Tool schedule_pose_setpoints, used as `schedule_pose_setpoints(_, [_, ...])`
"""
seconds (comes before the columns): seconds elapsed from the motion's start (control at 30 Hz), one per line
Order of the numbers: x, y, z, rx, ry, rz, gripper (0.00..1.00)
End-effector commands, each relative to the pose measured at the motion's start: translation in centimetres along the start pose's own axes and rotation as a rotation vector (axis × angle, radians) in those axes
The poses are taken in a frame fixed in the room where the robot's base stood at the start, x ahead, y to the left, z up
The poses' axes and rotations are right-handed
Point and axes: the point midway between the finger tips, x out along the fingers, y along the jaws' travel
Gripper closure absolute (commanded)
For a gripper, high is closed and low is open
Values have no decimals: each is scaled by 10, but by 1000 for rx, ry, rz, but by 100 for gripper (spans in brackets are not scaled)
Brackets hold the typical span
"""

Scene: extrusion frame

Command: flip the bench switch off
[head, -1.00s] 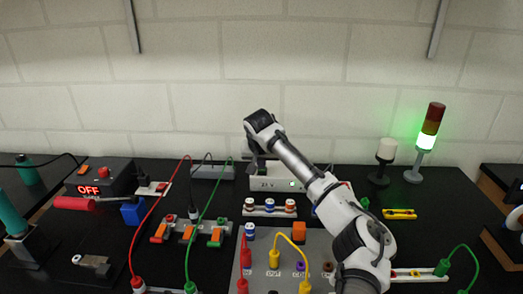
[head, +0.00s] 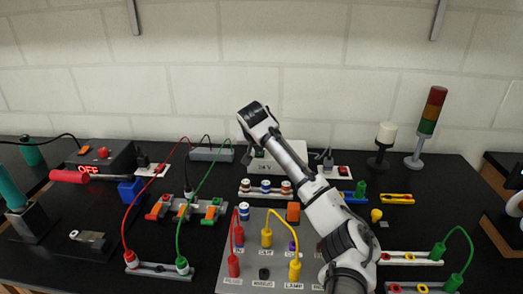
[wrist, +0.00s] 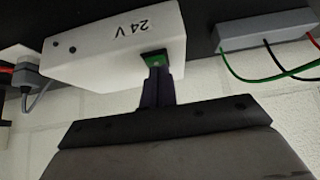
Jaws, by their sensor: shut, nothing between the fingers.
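The white 24 V box (head: 318,155) stands at the back of the bench, partly hidden behind my arm in the head view. In the wrist view the box (wrist: 105,45) appears upside down, with a small green switch (wrist: 153,59) at its edge. My gripper (wrist: 155,66) is shut and empty, its fingertips right at the green switch; I cannot tell whether they touch it. Which control is the bench switch is not labelled. A red rocker (head: 343,171) also sits on a white socket plate right of the box.
A stack light (head: 427,125) and a white lamp (head: 384,140) stand at the back right, both unlit. A black box (head: 100,158) at the left reads OFF. A grey box (wrist: 265,30) with wires is beside the 24 V box. Cables loop over the panel (head: 250,225).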

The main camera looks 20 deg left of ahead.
Motion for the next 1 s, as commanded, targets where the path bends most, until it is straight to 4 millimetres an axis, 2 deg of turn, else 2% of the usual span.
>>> schedule_pose_setpoints(0.5, [2,-1,-16,0,-2,-2,100])
schedule_pose_setpoints(0.77, [3,0,-15,-1,-1,-1,100])
schedule_pose_setpoints(1.0, [-7,2,-25,1,-2,-2,100])
